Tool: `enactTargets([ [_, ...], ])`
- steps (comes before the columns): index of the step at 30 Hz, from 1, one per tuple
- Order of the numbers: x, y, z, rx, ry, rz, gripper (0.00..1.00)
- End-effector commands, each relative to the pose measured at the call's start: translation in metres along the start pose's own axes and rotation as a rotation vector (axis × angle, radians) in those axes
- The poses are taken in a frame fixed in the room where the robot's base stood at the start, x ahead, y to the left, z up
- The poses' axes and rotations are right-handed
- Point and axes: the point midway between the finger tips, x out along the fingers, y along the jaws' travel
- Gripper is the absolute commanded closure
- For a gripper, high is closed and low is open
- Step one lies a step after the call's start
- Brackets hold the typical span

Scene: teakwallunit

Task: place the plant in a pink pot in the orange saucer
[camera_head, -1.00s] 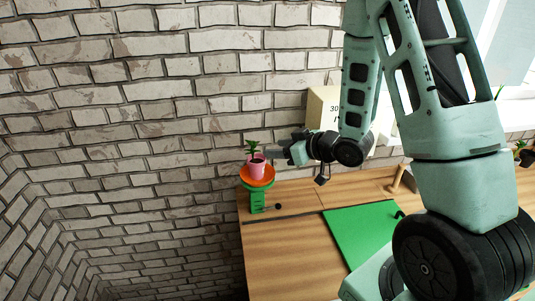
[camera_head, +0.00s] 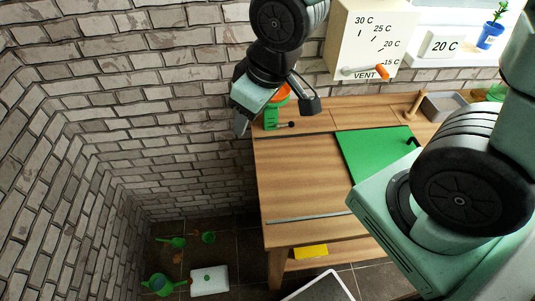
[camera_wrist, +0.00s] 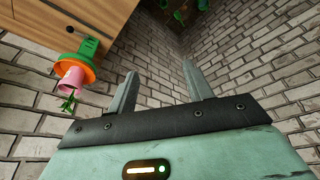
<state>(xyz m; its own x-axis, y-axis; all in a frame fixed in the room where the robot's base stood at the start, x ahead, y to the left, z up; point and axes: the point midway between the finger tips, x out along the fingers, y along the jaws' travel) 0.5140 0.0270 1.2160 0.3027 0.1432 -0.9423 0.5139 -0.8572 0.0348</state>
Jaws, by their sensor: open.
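The plant in a pink pot (camera_wrist: 74,84) shows in the wrist view, its green leaves towards the lower edge. It appears to stand in the orange saucer (camera_wrist: 66,51), which rests on a green stand at the bench's end. In the head view my gripper hides the pot, and only part of the orange saucer (camera_head: 281,91) shows. My gripper (camera_head: 241,125) is in front of the saucer there, with its fingers pointing down. In the wrist view my gripper (camera_wrist: 158,80) is open and empty, and the pot is outside the fingers, apart from them on the left.
The wooden bench (camera_head: 300,180) has a green panel (camera_head: 373,153) and a grey tray (camera_head: 443,105). A vent dial box (camera_head: 368,38) is on the wall to the right. A brick wall stands close behind. A green watering can (camera_head: 160,284) and other items are on the floor.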

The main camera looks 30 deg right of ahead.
Motion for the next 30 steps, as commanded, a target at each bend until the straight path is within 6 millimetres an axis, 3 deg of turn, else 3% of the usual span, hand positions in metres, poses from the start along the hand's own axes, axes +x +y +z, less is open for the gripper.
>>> enactTargets([
  [1, -0.013, -0.026, 0.012, -0.033, -0.058, -0.024, 0.49],
  [3, -0.027, -0.053, 0.032, -0.060, -0.143, -0.052, 0.49],
  [6, -0.044, -0.079, 0.055, -0.092, -0.233, -0.083, 0.49],
  [9, -0.054, -0.092, 0.069, -0.112, -0.286, -0.099, 0.49],
  [22, -0.057, -0.095, 0.074, -0.115, -0.305, -0.104, 0.49],
  [30, -0.001, -0.097, 0.094, -0.117, -0.306, -0.103, 0.49],
])
